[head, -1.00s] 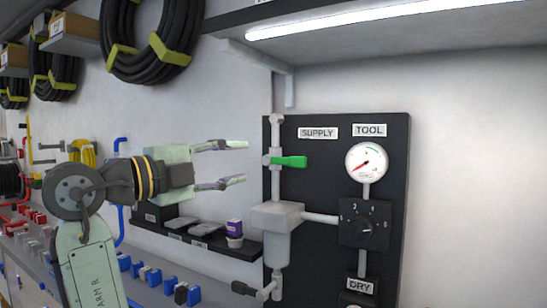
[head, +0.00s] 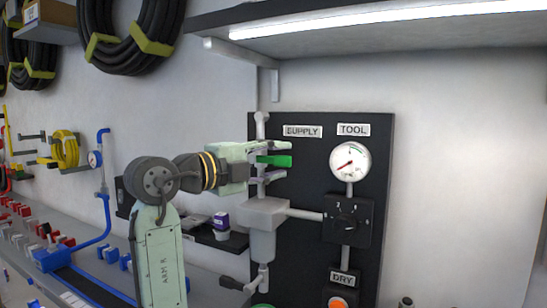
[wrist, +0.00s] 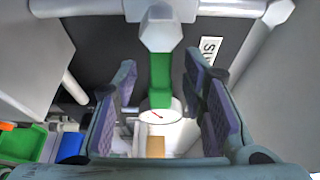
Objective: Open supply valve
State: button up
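The supply valve's green lever (head: 274,160) sticks out to the right from the vertical grey pipe (head: 261,128), beside the SUPPLY label (head: 302,132). My gripper (head: 272,160) is at the lever, with its fingers above and below it in the head view. In the wrist view the green lever (wrist: 160,78) lies between the two spread fingers (wrist: 163,108), with a gap on both sides. The gripper is open and not closed on the lever. Part of the valve body is hidden behind my gripper in the head view.
The dark panel carries a round gauge (head: 349,161), a black regulator knob (head: 347,222) and a grey filter body (head: 263,225) below the lever. A lit shelf (head: 380,25) overhangs the panel.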

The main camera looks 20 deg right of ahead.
grip_shut()
dwell(0.5)
dwell(0.3)
